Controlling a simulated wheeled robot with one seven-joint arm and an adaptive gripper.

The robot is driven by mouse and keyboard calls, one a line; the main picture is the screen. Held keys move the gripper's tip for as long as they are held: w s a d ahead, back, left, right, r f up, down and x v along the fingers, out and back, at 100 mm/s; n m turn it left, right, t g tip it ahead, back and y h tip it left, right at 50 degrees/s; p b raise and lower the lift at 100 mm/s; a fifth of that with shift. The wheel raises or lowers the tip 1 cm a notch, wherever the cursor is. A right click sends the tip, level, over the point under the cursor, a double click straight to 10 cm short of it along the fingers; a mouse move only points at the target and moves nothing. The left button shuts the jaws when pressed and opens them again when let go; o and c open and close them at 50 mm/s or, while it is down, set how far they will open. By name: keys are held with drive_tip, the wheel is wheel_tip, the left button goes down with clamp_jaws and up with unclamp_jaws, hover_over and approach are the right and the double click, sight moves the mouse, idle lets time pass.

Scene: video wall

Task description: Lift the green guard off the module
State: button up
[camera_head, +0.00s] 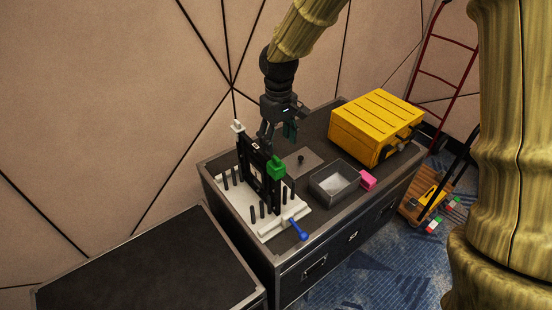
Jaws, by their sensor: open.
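The black module (258,172) stands upright on a white base plate (273,231) with several dark posts, on the cabinet top. The green guard (277,166) sits at the module's upper right side. My gripper (278,139) hangs just above and behind the guard, pointing down. It is open, and I see nothing between its fingers. Its fingers look dark, with a dark green patch on the right one. Whether a finger touches the guard or the module cannot be told from this view.
A grey open bin (340,200) stands right of the base plate, with a pink block (368,180) beside it. A yellow case (376,126) is at the back right. A blue-handled lever (299,230) sticks out in front. A lower dark case (150,262) stands left.

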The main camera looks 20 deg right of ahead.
sight(277, 158)
drive_tip(key=shift+w+f, duration=0.15)
drive_tip(key=shift+f, duration=0.45)
drive_tip(key=f, duration=0.2)
drive_tip(key=f+p, duration=0.1)
drive_tip(key=shift+s+d, duration=0.2)
drive_tip(key=shift+s, duration=0.05)
drive_tip(key=shift+w+f, duration=0.1)
drive_tip(key=shift+f, duration=0.2)
drive_tip(key=shift+a+f+p, duration=0.1)
drive_tip(key=shift+f+p, duration=0.15)
drive_tip(key=shift+p, duration=0.1)
drive_tip(key=shift+w+a+f+p, duration=0.1)
drive_tip(key=shift+a+f+p, duration=0.05)
drive_tip(key=shift+f+p, duration=0.45)
drive_tip(key=shift+a+f+p, duration=0.15)
drive_tip(key=shift+f+p, duration=0.2)
drive_tip(key=shift+f, duration=1.6)
drive_tip(key=shift+c, duration=0.2)
